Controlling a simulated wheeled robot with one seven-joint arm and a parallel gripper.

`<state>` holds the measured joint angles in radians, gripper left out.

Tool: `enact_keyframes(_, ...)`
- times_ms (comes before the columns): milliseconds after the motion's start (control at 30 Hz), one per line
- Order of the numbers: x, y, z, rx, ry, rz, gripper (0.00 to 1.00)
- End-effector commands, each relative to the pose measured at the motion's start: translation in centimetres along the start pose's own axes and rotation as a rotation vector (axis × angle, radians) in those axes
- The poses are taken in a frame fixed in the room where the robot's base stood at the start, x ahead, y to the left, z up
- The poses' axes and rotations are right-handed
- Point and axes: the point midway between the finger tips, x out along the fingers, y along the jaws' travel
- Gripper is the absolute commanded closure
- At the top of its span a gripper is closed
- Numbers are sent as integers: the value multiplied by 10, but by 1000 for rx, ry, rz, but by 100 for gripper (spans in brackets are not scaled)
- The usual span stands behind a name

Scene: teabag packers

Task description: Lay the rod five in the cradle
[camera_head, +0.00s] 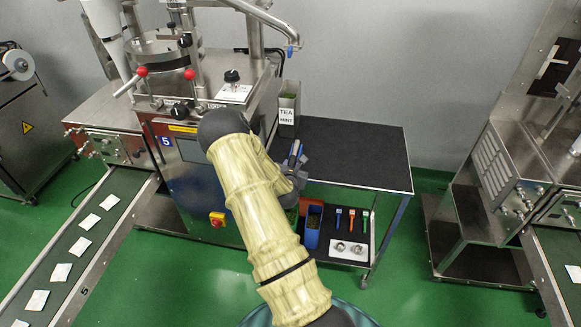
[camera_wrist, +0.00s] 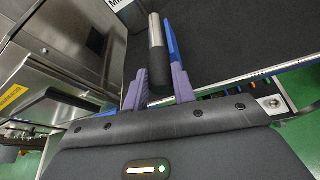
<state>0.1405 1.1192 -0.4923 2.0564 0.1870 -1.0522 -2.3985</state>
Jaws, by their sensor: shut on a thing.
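My gripper (camera_wrist: 160,88) is shut on a rod in the wrist view. The rod (camera_wrist: 155,32) has a bright metal end and a thick black part between the purple fingers. A slim blue strip lies along its right side; I cannot tell what it belongs to. In the head view my gripper (camera_head: 293,163) is over the left edge of the black-topped table, and the rod is too small to make out clearly. No number shows on the rod. I cannot identify the cradle with certainty in either view.
The black tabletop (camera_head: 365,150) is mostly clear, with a tea box (camera_head: 287,117) at its back left. Its lower shelf holds a blue bin (camera_head: 312,233), coloured tools and a white plate (camera_head: 349,251). Machine 5 (camera_head: 185,180) stands left, beside a conveyor (camera_head: 62,272) with teabags.

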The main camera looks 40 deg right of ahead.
Motion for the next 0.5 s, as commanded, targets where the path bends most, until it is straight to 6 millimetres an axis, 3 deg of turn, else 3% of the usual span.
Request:
enact_keyframes(267,0,0,1,1,-2,1,100)
enact_keyframes(300,0,0,1,1,-2,1,68)
enact_keyframes(400,0,0,0,1,-2,1,48)
enact_keyframes(500,0,0,0,1,-1,0,48)
